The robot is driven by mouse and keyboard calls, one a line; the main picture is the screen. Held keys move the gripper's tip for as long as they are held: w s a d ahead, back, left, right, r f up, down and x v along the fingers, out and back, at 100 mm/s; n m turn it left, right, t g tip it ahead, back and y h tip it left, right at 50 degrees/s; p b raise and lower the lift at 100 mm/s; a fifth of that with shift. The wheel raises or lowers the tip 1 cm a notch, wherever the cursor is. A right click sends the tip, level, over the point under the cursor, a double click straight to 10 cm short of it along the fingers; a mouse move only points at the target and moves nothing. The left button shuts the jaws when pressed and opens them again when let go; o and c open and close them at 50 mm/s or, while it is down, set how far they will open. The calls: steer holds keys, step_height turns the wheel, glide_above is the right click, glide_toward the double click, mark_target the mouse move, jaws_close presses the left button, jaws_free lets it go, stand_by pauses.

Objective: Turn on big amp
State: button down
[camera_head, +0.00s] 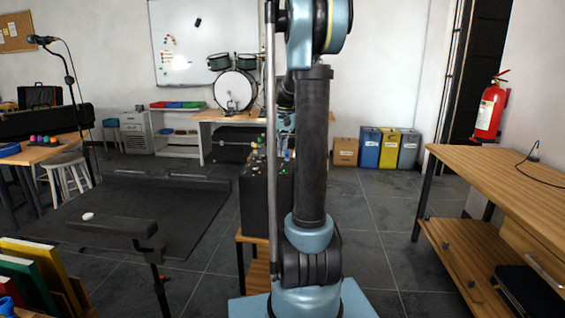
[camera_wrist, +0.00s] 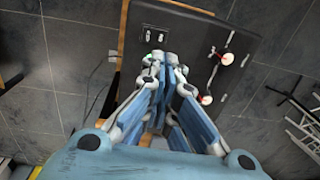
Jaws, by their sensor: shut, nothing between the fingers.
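The big amp looks to be the black box (camera_head: 254,205) on a wooden stand in the head view, partly hidden behind my arm. In the wrist view a black panel (camera_wrist: 198,38), apparently its top, lies beyond my gripper. I cannot tell whether the tips touch the panel. In the head view my arm mostly hides the gripper.
A wooden workbench (camera_head: 510,185) stands on the right. A dark mat (camera_head: 180,200) lies on the floor. Tiled floor is free between the amp and the workbench.

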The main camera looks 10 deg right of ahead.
step_height(320, 180, up, 7)
steer(key=shift+w+a, duration=0.15)
steer(key=shift+a, duration=0.25)
steer(key=shift+f, duration=0.1)
steer(key=s+a+f+n, duration=0.15)
steer(key=s+f, duration=0.25)
steer(key=s, duration=0.5)
steer(key=s+a+f+n+t, duration=0.15)
steer(key=s+f, duration=0.25)
steer(key=s, duration=0.6)
steer(key=s+a+f, duration=0.2)
steer(key=s+f, duration=0.2)
steer(key=s, duration=0.5)
steer(key=s+f+n, duration=0.1)
steer(key=s+f, duration=0.7)
steer(key=f, duration=0.1)
steer(key=shift+s+a+f+h, duration=0.15)
steer(key=shift+s+a+h, duration=0.1)
steer(key=shift+h, duration=0.15)
steer(key=shift+t, duration=0.25)
steer(key=shift+w+f, duration=0.2)
steer(key=shift+w, duration=0.25)
